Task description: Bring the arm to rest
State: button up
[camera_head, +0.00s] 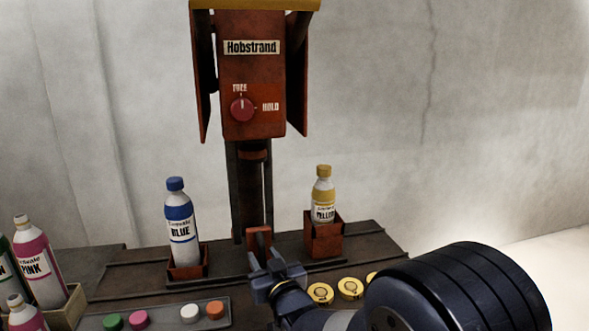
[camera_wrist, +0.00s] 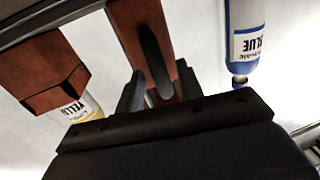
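My gripper (camera_head: 275,272) is low at the middle of the dark bench in the head view, just in front of a small rusty-red upright part (camera_head: 258,240) of the stand. In the wrist view my two dark fingers (camera_wrist: 160,92) stand apart. A red part (camera_wrist: 135,20) with a dark rounded shape on it shows beyond and between them. I cannot tell whether the fingers touch it. My dark, thick arm fills the lower right of the head view.
A blue bottle (camera_head: 181,225) and a yellow bottle (camera_head: 323,197) stand in red holders either side. The Hobstrand box (camera_head: 252,75) is above; its red knob (camera_head: 242,109) points up to FREE. Coloured caps (camera_head: 190,313), yellow discs (camera_head: 350,289) and a pink bottle (camera_head: 38,262) are near.

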jog(key=shift+x, duration=0.85)
jog(key=shift+s+a, duration=0.15)
jog(key=shift+a, duration=0.25)
jog(key=shift+d, duration=0.1)
